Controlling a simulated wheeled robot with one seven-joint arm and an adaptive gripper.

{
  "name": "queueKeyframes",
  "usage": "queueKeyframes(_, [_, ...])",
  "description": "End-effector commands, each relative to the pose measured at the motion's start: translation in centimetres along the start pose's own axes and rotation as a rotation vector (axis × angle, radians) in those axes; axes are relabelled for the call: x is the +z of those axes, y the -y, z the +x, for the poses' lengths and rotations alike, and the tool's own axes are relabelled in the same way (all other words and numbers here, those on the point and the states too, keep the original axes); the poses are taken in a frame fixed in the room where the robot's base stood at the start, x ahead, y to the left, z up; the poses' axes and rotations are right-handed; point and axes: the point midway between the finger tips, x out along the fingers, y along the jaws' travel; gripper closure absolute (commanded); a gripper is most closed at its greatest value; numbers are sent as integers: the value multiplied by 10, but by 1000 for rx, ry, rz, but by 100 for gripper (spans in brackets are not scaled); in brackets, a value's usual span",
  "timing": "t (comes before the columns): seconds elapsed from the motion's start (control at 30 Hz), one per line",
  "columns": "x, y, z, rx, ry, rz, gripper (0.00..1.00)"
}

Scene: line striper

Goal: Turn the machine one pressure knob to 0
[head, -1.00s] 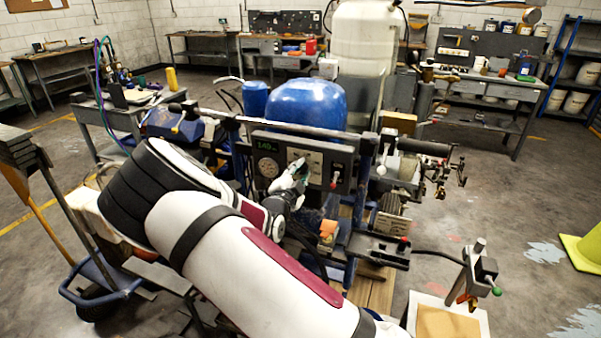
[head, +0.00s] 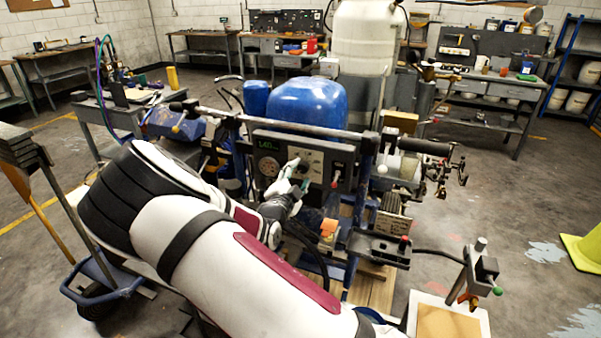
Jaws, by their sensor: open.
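The line striper machine stands in the middle of the head view, with a blue tank (head: 305,103) and a white tank behind it. Its dark control panel (head: 262,140) carries a green lit display (head: 268,144), a round dial gauge (head: 268,167) and a lighter plate (head: 313,160) with a dark knob (head: 304,167) on it. A red-tipped switch (head: 336,178) sits at the panel's right. My gripper (head: 300,178) is in front of the panel, its fingers open at or just in front of the knob. Whether they touch it cannot be told.
The handlebar (head: 290,127) runs across above the panel. A black tray (head: 378,247) and an orange-topped item (head: 328,229) are below right. The floor at right is mostly clear.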

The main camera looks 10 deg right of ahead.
Motion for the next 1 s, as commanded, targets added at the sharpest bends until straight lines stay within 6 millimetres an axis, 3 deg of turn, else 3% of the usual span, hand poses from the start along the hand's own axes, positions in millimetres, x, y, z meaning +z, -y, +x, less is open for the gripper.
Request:
queueKeyframes(0.2, [1, 1, -47, -1, 4, 0, 52])
queueKeyframes(0.43, [1, 1, -83, -1, 3, 0, 52])
queueKeyframes(0.63, [1, 0, -95, 0, 3, -2, 52])
queueKeyframes(1.0, [-3, -1, -94, 11, -7, 22, 52])
